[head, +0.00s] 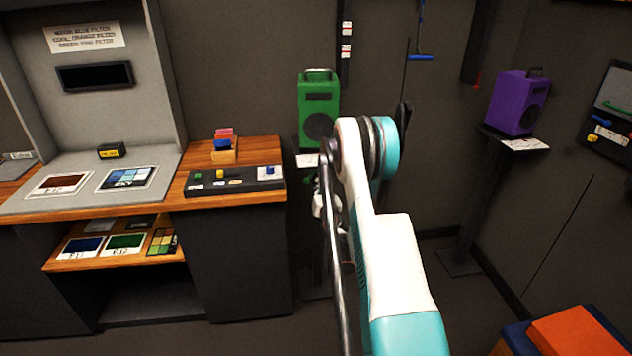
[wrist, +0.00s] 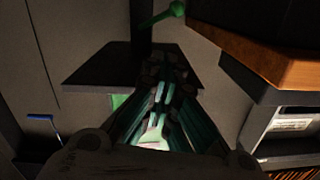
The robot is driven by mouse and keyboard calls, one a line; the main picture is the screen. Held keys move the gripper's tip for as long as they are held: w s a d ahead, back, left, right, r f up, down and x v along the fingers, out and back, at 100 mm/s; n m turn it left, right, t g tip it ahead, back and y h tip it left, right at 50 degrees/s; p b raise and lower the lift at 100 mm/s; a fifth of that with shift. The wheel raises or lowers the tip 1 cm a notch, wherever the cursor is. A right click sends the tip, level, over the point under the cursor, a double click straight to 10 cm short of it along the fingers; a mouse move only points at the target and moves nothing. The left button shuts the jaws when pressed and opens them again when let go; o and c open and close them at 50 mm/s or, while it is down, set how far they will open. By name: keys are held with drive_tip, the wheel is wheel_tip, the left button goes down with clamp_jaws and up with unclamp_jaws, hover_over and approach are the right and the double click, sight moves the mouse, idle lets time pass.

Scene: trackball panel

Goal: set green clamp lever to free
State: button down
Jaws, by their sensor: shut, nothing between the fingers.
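The green clamp lever (wrist: 163,15) shows at the top of the wrist view, a short rod with a round knob at its right end. It sits at the dark post (wrist: 138,28) of a stand, whose flat plate (wrist: 95,72) spans the left middle. My gripper (wrist: 168,88) is shut and empty, its fingers pointing up the picture. It appears in front of the plate, apart from the lever. I cannot tell the distance.
A green speaker (head: 319,100) stands on the stand. Left of it is a wooden desk (head: 255,150) with a control box (head: 205,187); its edge shows in the wrist view (wrist: 265,60). A purple speaker (head: 517,105) on another stand and an orange box (head: 575,335) are right.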

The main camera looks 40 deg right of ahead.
drive_tip(key=b, duration=0.3)
approach(312, 175)
drive_tip(key=w+d+r, duration=0.2)
drive_tip(key=w+r, duration=0.2)
drive_tip(key=shift+w+d+f+h+b, duration=0.15)
drive_tip(key=shift+w+f+h+b, duration=0.05)
drive_tip(key=shift+w+f+b, duration=0.35)
drive_tip(key=shift+w+d+f+h+b, duration=0.2)
drive_tip(key=shift+w+f+b, duration=0.2)
drive_tip(key=shift+f, duration=0.25)
drive_tip(key=shift+f+n, duration=0.2)
drive_tip(key=shift+n, duration=0.4)
drive_tip(key=shift+f+n, duration=0.2)
drive_tip(key=shift+n, duration=0.4)
drive_tip(key=f+n, duration=0.1)
drive_tip(key=n, duration=0.1)
drive_tip(key=d+n, duration=0.1)
drive_tip(key=n, duration=0.2)
drive_tip(key=s+f+n, duration=0.1)
drive_tip(key=n, duration=0.1)
drive_tip(key=shift+d+f+n, duration=0.25)
drive_tip(key=shift+f+n, duration=0.05)
drive_tip(key=shift+n, duration=0.1)
drive_tip(key=shift+d, duration=0.1)
